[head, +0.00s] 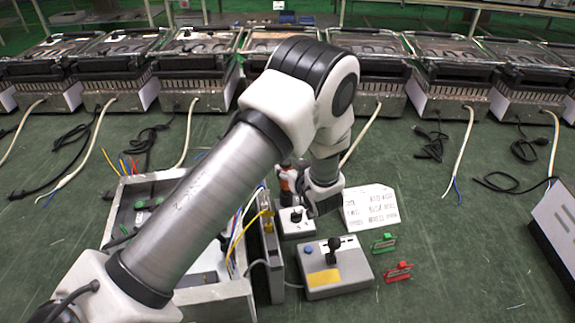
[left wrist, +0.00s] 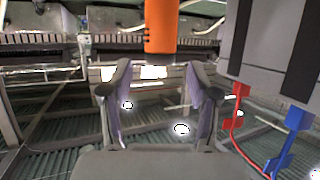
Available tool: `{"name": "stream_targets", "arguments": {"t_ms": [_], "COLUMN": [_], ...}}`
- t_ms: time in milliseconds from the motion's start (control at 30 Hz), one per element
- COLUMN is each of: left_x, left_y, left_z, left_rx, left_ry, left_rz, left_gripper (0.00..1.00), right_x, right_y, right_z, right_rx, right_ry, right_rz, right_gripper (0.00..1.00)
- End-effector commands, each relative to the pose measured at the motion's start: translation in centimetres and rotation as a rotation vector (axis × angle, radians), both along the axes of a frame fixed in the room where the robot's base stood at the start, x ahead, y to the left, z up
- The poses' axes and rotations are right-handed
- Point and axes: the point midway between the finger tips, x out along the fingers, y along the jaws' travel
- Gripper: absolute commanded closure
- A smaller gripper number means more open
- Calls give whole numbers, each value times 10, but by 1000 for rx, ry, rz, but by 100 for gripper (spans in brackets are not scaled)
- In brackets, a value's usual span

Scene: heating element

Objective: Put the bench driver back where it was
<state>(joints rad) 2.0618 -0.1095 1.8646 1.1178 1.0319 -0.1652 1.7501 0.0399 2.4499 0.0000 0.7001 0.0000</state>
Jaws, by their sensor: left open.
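The bench driver appears to be the orange-handled thing (head: 288,180) just left of my left gripper (head: 318,200) in the head view, partly hidden by my arm. In the left wrist view an orange handle (left wrist: 160,28) hangs down from the top edge, just above and between the two fingertips. My left gripper (left wrist: 158,75) is open, with nothing between its fingers. I cannot tell whether a fingertip touches the handle. The driver's shaft and its support are not clear. My right gripper is not in view.
A grey box with a black knob (head: 296,222), a joystick box (head: 335,268) and a white card (head: 370,208) stand close by. A green clip (head: 384,243) and red clip (head: 399,271) lie right. An open metal case (head: 130,200) is left. Grills line the back.

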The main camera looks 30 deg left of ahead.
Motion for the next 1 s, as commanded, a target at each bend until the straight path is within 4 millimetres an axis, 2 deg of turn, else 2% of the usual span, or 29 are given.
{"name": "stream_targets", "arguments": {"t_ms": [133,333,1000], "left_x": [-21,-41,-45], "left_y": [-32,-58,-62], "left_z": [17,31,32], "left_rx": [4,3,1], "left_ry": [-1,-2,-1], "left_rz": [-6,-2,0], "left_gripper": [39,39,39], "right_x": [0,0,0], "right_y": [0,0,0], "right_z": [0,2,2], "right_rx": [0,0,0], "right_ry": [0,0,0], "right_rz": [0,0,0], "right_gripper": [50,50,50]}}
